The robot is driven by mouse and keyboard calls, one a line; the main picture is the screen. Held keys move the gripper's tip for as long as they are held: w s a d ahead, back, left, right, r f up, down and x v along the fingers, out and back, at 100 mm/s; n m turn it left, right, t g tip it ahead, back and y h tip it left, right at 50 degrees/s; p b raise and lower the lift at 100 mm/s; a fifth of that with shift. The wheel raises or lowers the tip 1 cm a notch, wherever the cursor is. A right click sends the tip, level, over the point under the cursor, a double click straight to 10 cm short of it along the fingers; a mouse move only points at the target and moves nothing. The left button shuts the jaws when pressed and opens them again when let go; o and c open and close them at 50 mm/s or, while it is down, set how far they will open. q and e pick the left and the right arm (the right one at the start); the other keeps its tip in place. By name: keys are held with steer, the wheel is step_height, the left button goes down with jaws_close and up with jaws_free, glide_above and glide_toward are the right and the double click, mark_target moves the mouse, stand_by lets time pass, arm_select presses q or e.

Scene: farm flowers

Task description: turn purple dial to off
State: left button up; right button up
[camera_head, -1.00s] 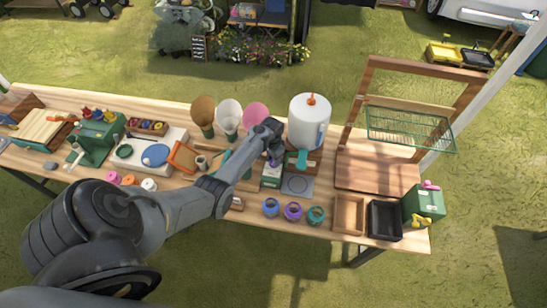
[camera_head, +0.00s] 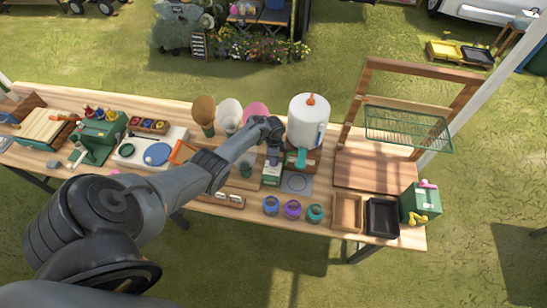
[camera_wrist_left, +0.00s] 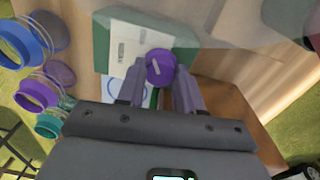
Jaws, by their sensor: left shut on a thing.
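The purple dial (camera_wrist_left: 160,66) shows in the left wrist view on the front of a green box with a white panel (camera_wrist_left: 140,47). A light pointer bar runs across its face. My left gripper (camera_wrist_left: 158,88) has one finger on each side of the dial and is shut on it. In the head view my left gripper (camera_head: 274,154) is at the green and white box (camera_head: 271,174), in front of the white tank, and hides the dial. My right gripper is not in view.
A white tank (camera_head: 309,122) with a teal tap (camera_head: 301,157) stands just right of the gripper. Blue, purple and teal jars (camera_head: 292,209) stand along the front edge. A wooden rack (camera_head: 372,170) is further right. Crowded goods fill the table's left side.

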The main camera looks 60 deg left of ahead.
arm_select(q)
steer(key=shift+m, duration=0.3)
steer(key=o, duration=1)
steer(key=shift+o, duration=0.2)
step_height(320, 180, up, 11)
steer(key=p, duration=0.4)
steer(key=shift+a+f, duration=0.1)
